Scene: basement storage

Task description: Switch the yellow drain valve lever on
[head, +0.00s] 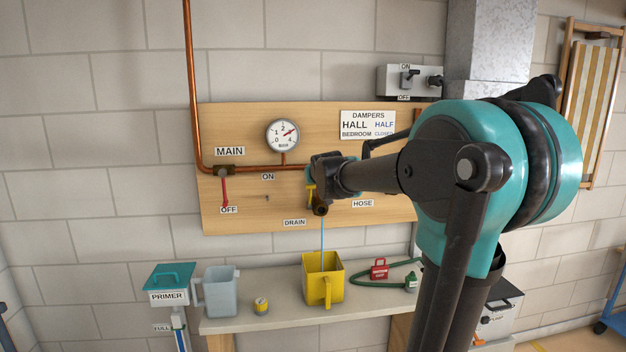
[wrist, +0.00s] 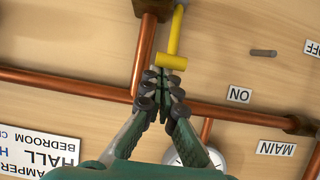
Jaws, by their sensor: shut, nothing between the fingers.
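The yellow drain valve lever (head: 311,194) is on the wooden board above the DRAIN label (head: 294,222). It stands up from the dark drain valve (head: 320,209), its crossbar end uppermost. In the wrist view, which is upside down, the lever (wrist: 177,32) shows clearly with its crossbar just beyond my fingertips. My gripper (wrist: 163,82) is shut and empty, close to the crossbar; I cannot tell whether they touch. In the head view my gripper (head: 322,172) partly hides the pipe. A thin blue stream (head: 322,242) runs from the drain outlet down into a yellow jug (head: 310,280).
A copper pipe (head: 190,90) runs down and across the board, with a gauge (head: 283,135) and a red MAIN lever (head: 225,190) pointing down at OFF.

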